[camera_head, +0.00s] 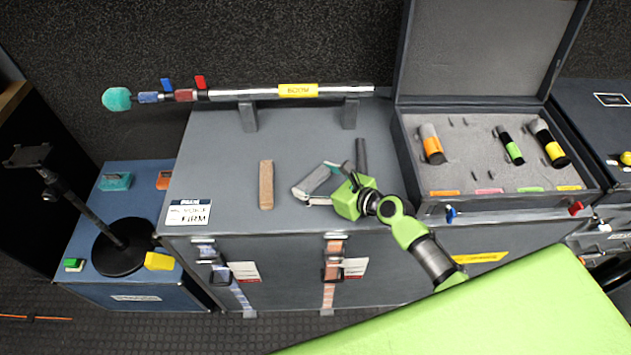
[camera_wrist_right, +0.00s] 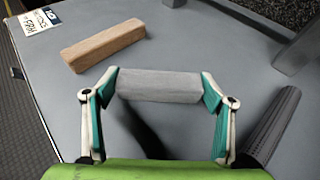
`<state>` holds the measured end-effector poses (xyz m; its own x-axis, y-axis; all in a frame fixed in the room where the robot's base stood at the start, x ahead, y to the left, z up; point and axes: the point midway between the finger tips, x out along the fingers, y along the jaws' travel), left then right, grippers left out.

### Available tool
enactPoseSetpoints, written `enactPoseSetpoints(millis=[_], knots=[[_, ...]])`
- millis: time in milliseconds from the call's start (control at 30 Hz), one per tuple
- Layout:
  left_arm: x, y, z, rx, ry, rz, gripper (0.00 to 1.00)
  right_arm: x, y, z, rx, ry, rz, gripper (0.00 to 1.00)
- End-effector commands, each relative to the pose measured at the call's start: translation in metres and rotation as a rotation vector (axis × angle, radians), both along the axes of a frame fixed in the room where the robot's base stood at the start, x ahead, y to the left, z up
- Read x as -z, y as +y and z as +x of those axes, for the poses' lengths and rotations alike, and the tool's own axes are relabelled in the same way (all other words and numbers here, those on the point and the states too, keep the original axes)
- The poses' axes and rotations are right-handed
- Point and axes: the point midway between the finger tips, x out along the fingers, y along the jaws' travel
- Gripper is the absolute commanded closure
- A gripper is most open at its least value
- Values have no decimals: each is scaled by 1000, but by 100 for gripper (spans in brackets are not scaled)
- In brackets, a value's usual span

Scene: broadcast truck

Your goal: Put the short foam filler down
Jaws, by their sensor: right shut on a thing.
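My right gripper (camera_head: 312,185) is over the top of the grey case (camera_head: 225,145). It is shut on a short grey block (camera_head: 319,177), which looks like the short foam filler. In the right wrist view the block (camera_wrist_right: 158,86) lies crosswise between the two fingertips (camera_wrist_right: 160,90). A dark shadow shows on the case top below the block; I cannot tell exactly how high the block is. My left gripper is not in view.
A brown wooden block (camera_head: 266,185) lies left of the gripper; a dark ribbed cylinder (camera_head: 361,154) lies to its right. A boom pole (camera_head: 240,94) rests on stands behind. An open case (camera_head: 470,192) with coloured cylinders stands at right. A label card (camera_head: 188,213) lies front left.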

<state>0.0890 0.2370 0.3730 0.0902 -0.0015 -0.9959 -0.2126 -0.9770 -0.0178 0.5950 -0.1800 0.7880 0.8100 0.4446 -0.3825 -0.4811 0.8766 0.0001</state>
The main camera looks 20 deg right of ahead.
Motion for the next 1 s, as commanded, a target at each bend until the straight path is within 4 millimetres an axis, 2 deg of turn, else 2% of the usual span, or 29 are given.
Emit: enactPoseSetpoints(millis=[367, 400, 433, 833, 1000], knots=[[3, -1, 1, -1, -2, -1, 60, 4, 0, 0, 0, -1, 0, 32], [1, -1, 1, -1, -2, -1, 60, 3, 0, 0, 0, -1, 0, 14], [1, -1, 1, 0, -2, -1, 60, 3, 0, 0, 0, -1, 0, 8], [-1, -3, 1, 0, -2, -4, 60, -1, 0, 0, 0, -1, 0, 8], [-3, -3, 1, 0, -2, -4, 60, -8, -9, -17, 0, 0, -1, 8]])
